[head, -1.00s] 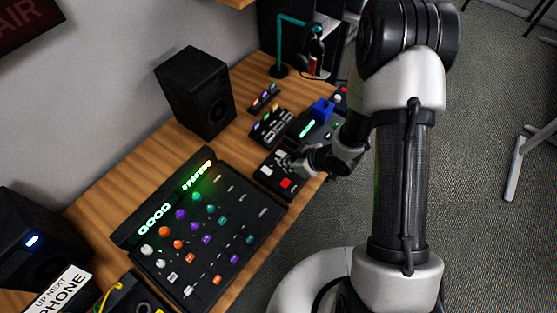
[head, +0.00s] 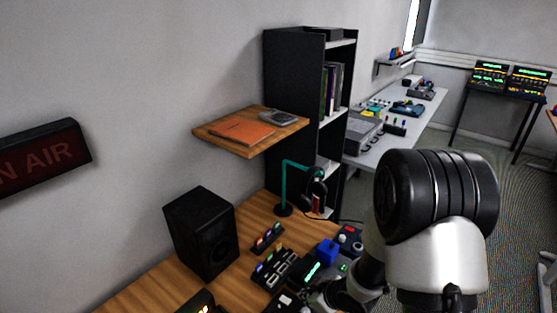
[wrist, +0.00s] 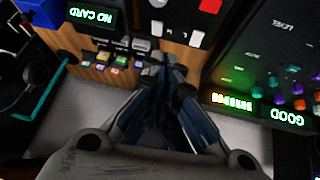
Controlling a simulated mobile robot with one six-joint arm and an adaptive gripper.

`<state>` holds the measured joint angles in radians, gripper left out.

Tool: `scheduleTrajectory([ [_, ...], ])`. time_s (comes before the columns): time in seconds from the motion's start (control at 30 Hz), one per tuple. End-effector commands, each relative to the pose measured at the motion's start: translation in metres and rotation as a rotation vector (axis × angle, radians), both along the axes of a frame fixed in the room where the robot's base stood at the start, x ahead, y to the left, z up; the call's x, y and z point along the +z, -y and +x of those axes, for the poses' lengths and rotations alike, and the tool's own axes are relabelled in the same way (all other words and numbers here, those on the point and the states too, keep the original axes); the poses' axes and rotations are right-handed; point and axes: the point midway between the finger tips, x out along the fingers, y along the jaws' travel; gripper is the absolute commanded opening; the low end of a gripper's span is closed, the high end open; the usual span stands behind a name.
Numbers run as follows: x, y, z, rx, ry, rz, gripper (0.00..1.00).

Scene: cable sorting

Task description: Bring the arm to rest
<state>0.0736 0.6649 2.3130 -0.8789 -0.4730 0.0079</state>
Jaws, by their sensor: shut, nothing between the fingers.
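My gripper (wrist: 163,72) is shut, with its fingers together and nothing between them. In the head view my gripper (head: 322,296) is low in the picture, over the desk's small devices and partly cut off by the frame. My arm is bent, with its large dark joint at the right of the head view.
A black speaker (head: 202,235) and a teal headphone stand (head: 285,185) are on the wooden desk. A blue block (head: 327,251) sits on a device near my arm. A mixer (wrist: 275,75) shows in the wrist view. A wooden shelf (head: 250,148) hangs above.

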Motion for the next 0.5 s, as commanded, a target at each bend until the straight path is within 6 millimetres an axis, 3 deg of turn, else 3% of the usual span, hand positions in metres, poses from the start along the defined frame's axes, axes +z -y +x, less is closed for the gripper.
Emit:
scheduleTrajectory([
  [0.03, 0.025, 0.013, 0.008, -0.047, 0.025, -0.045, 0.0],
  [0.1, 0.056, 0.033, 0.012, -0.127, 0.038, -0.103, 0.0],
  [0.23, 0.112, 0.064, 0.002, -0.281, 0.044, -0.176, 0.0],
  [0.37, 0.163, 0.085, -0.026, -0.435, 0.032, -0.205, 0.0],
  [0.5, 0.207, 0.096, -0.071, -0.583, -0.002, -0.188, 0.0],
])
